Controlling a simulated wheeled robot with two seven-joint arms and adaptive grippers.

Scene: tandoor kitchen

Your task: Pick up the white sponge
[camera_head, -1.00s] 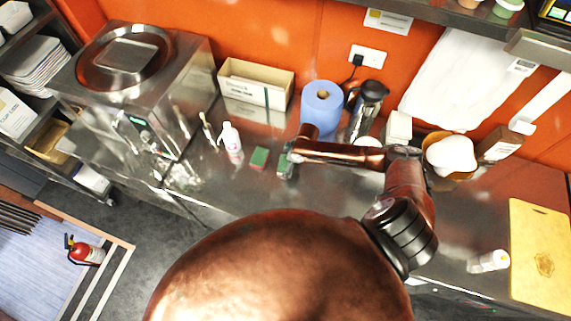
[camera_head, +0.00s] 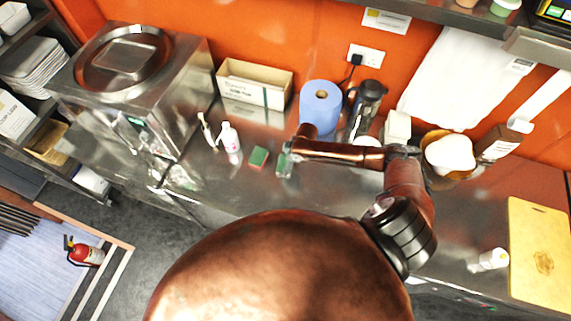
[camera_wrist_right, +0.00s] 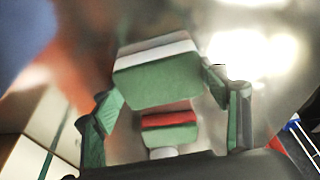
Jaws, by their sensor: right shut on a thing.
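The white sponge (camera_wrist_right: 158,53) shows in the right wrist view as a block with a pale top and a green face. It sits between the two fingertips of my right gripper (camera_wrist_right: 162,88), which is shut on it. In the head view my right gripper (camera_head: 285,162) is low over the steel counter, just right of a green and red sponge (camera_head: 258,158). The held sponge is mostly hidden there by the gripper. A red and green shape also shows between the fingers in the wrist view; I cannot tell whether it is the other sponge. My left gripper is not in view.
A white spray bottle (camera_head: 229,138) stands left of the sponges. A bowl (camera_head: 448,157) and a yellow board (camera_head: 540,250) are to the right. The counter's front left is clear.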

